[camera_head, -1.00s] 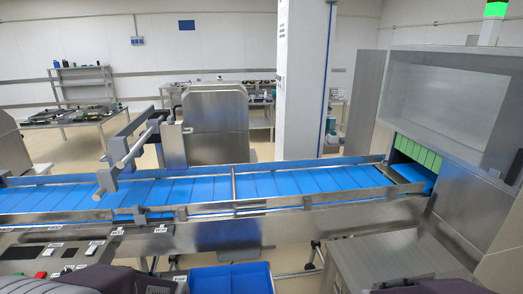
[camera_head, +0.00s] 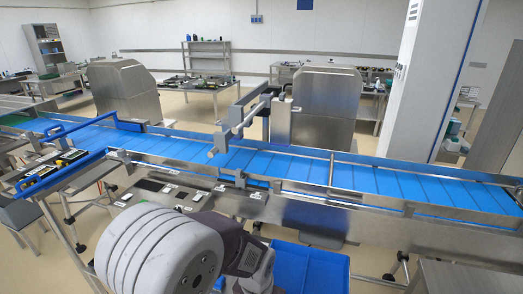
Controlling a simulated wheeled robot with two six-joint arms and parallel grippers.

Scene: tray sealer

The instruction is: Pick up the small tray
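Several small dark trays with yellowish contents sit at the left, on a side section fitted with blue guide rails. One small dark tray (camera_head: 72,157) lies near the right end of that section, and another (camera_head: 40,174) lies nearer its front. They are too small in the picture to tell their contents. Which one is the task's small tray I cannot tell. One of my arms shows as a large grey ribbed link at the bottom, well to the right of these trays. Neither gripper is in view.
A blue conveyor belt (camera_head: 270,163) with metal side rails runs across the middle, mostly bare. A grey sensor bracket (camera_head: 237,125) stands over it. A blue crate (camera_head: 318,262) is below the belt's front. A white column (camera_head: 432,80) stands behind at right.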

